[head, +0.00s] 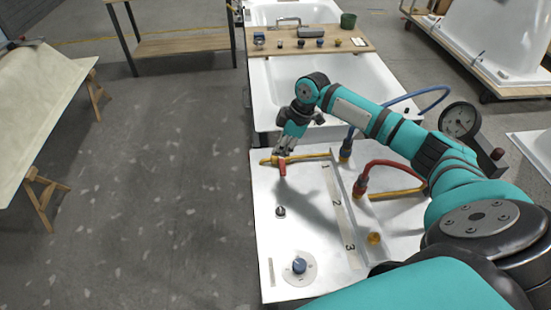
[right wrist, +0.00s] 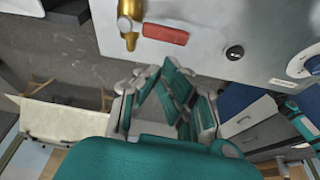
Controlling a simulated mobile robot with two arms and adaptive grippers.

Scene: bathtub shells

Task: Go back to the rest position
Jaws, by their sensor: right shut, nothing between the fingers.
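My right arm reaches from the lower right across a white panel (head: 320,260) in the head view. My right gripper (head: 281,151) points down at the panel's far left corner, close to a yellow valve (head: 312,156) with a red lever (head: 282,167). I cannot tell from the head view whether it touches the valve. In the right wrist view my right gripper (right wrist: 165,68) is shut and empty; the brass-coloured valve (right wrist: 130,20) and red lever (right wrist: 165,34) show beyond its fingertips. My left gripper is not in view.
The panel carries a black knob (head: 280,211), a blue dial (head: 299,265), a brass fitting (head: 374,238), a red hose (head: 392,165) and a blue hose (head: 430,95). A gauge (head: 460,120) stands at right. A bathtub (head: 275,95) lies behind. Open floor (head: 160,180) is at left.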

